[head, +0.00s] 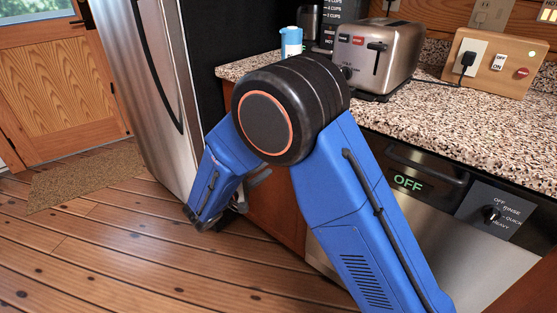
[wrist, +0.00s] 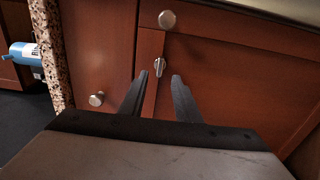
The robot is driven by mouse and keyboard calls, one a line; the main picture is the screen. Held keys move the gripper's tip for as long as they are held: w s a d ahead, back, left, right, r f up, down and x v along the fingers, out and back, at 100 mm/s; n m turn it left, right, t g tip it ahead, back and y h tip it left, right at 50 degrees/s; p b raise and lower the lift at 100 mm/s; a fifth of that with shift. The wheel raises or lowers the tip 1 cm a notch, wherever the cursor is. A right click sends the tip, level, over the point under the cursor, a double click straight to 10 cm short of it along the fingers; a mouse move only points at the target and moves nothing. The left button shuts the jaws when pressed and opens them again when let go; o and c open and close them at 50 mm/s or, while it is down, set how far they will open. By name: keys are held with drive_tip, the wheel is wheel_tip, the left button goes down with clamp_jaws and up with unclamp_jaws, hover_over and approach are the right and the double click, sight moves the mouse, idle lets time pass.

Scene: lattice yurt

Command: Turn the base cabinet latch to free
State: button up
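The base cabinet latch (wrist: 159,65) is a small silver turn piece on the reddish-brown wooden cabinet front (wrist: 225,75) in the wrist view. Its long side runs roughly up and down in that picture. My gripper (wrist: 160,76) is open and empty, with one dark finger to each side of the latch's line. The latch shows just beyond the fingertips; I cannot tell how far, and no contact shows. In the head view my gripper (head: 207,222) is low in front of the cabinet (head: 277,215), partly hidden by my arm, and the latch is hidden.
Two round silver knobs, one above the latch (wrist: 167,19) and one at lower left (wrist: 97,98), are on the cabinet front. The speckled counter (head: 460,115) overhangs it, with a toaster (head: 375,55) and blue bottle (head: 291,42). A fridge (head: 160,70) stands left; wooden floor is clear.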

drive_tip(key=x, duration=0.7)
drive_tip(key=shift+w+d, duration=0.2)
drive_tip(key=shift+w, duration=0.05)
clamp_jaws()
